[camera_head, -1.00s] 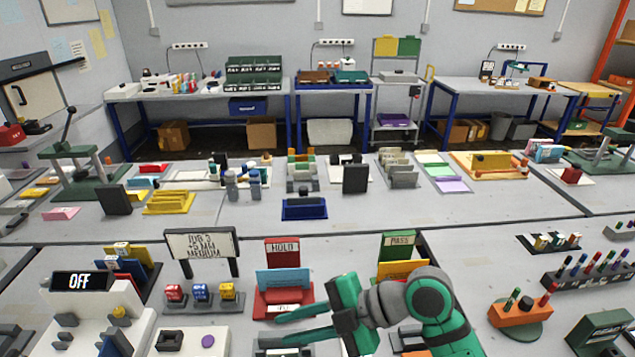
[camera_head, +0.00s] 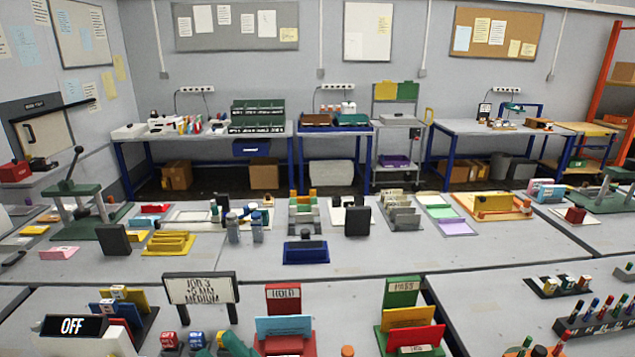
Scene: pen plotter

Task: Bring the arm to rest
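Only a little of my gripper (camera_head: 204,350) shows at the bottom edge, left of the red HOLD stand. Its teal and green parts are cut off by the frame, so I cannot tell whether it is open or shut or holds anything. The rest of my arm is out of view.
Near my gripper stand the job sign (camera_head: 201,290), the red HOLD stand (camera_head: 283,298) and the green PASS stand (camera_head: 403,291). The black OFF display (camera_head: 73,326) is at lower left. A pen rack (camera_head: 597,318) is at right. Bare grey table lies behind the signs.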

